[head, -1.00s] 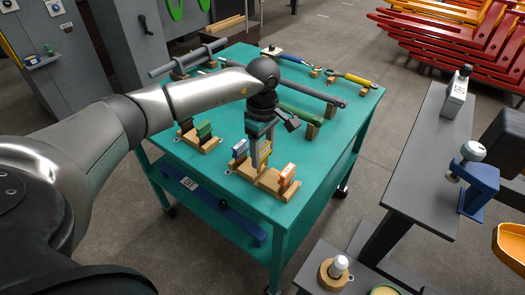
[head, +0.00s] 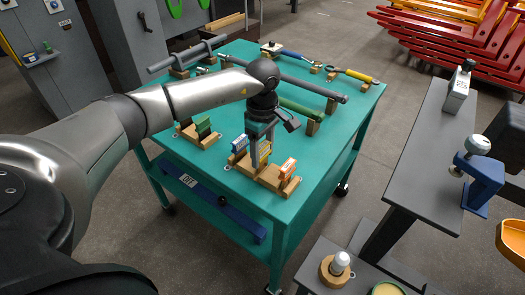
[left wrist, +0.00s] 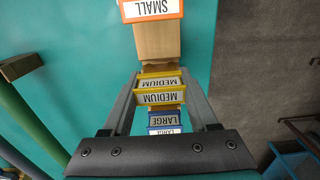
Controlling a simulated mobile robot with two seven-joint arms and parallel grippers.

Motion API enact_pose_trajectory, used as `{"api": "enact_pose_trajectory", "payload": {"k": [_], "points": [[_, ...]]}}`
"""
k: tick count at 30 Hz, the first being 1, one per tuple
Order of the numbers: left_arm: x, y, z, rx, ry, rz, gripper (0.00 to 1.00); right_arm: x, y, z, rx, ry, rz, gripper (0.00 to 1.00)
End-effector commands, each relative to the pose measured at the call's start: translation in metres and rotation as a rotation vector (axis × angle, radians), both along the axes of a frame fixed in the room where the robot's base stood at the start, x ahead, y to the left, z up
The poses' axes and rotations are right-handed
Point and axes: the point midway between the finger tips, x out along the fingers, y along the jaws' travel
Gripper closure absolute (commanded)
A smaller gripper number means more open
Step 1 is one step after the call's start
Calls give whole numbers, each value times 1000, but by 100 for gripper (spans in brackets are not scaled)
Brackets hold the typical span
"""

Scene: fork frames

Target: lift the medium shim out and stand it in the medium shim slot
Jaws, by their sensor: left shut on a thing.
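The yellow medium shim (head: 264,151) is between the fingers of my left gripper (head: 260,160), which is shut on it. In the left wrist view the yellow shim (left wrist: 160,97) shows MEDIUM labels between the two fingers. It is over the wooden rack (head: 268,181), between the blue large shim (head: 238,146) and the orange small shim (head: 287,170). Its lower end is hidden, so I cannot tell whether it is clear of the rack. I cannot make out which place is the medium shim slot. My right gripper is not in view.
Bars on wooden supports and hand tools lie farther back. A grey bench (head: 420,170) stands to the right, apart from the table.

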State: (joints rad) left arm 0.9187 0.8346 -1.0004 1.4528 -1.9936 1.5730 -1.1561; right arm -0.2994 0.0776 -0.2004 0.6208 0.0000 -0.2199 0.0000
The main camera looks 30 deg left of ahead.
Motion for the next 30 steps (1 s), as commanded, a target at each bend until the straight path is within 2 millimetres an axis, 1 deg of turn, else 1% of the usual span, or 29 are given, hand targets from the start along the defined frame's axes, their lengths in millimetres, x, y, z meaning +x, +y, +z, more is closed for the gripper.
{"api": "enact_pose_trajectory", "payload": {"k": [21, 22, 30], "points": [[0, 0, -19, 0, 0, 0, 100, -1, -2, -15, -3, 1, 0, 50], [0, 0, -18, 0, 0, 0, 37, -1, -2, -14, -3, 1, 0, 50], [0, 0, -17, 0, 0, 0, 7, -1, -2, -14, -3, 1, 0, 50]]}}
